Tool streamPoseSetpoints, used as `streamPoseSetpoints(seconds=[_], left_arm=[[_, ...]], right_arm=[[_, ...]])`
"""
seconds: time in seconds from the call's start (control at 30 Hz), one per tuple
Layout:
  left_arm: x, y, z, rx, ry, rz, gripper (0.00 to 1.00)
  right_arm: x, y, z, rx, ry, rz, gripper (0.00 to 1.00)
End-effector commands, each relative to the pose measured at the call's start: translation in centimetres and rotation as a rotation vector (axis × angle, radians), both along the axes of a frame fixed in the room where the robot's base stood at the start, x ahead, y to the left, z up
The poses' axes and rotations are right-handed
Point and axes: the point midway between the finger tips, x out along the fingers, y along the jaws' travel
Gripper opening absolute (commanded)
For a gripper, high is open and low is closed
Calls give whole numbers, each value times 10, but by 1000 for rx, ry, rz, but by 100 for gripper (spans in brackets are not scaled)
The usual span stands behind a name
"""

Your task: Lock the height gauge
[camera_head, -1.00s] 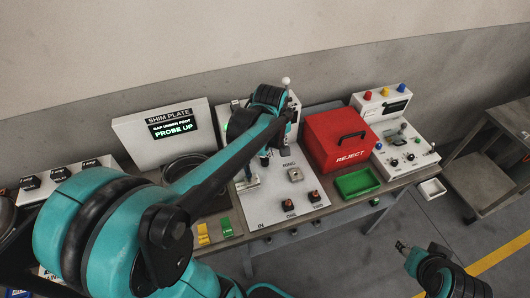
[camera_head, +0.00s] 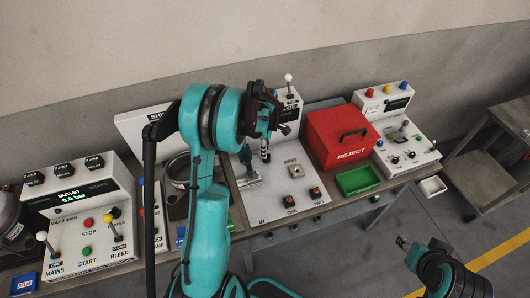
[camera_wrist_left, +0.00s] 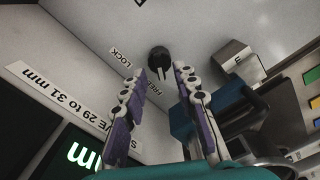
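In the left wrist view, a black round knob (camera_wrist_left: 158,60) sits on a white panel (camera_wrist_left: 85,22) between the printed words LOCK and FREE. Its pale pointer is turned towards the FREE side. My left gripper (camera_wrist_left: 158,76) is open and empty, its two fingers apart and the knob showing just beyond and between their tips; I see no clear contact. In the head view my left gripper (camera_head: 277,116) is in front of the white upright housing (camera_head: 293,101) with a white-ball lever, and the arm hides the knob. My right gripper (camera_head: 403,243) is at lower right, away from the bench.
A red REJECT box (camera_head: 338,138) and green tray (camera_head: 358,181) stand right of the arm. The wrist view shows a lit mm display (camera_wrist_left: 85,155) and a metal bracket (camera_wrist_left: 222,62) beside the fingers. A control box (camera_head: 82,220) is at left.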

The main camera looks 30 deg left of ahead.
Motion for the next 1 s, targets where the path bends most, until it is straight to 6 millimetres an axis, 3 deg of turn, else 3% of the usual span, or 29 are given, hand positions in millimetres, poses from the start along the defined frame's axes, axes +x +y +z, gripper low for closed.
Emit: streamPoseSetpoints(seconds=[0.13,0.43,0.53,0.57,1.0], left_arm=[[0,0,-13,0,0,-1,29],[0,0,-15,0,0,-1,29],[0,0,-15,0,-1,-1,3],[0,0,-15,0,-1,-1,0],[0,0,-15,0,-1,-40,0]], right_arm=[[0,0,-4,0,0,0,40],[0,0,-4,0,0,0,40],[0,0,-4,0,0,0,40],[0,0,-4,0,0,0,40],[0,0,-5,0,0,0,40]])
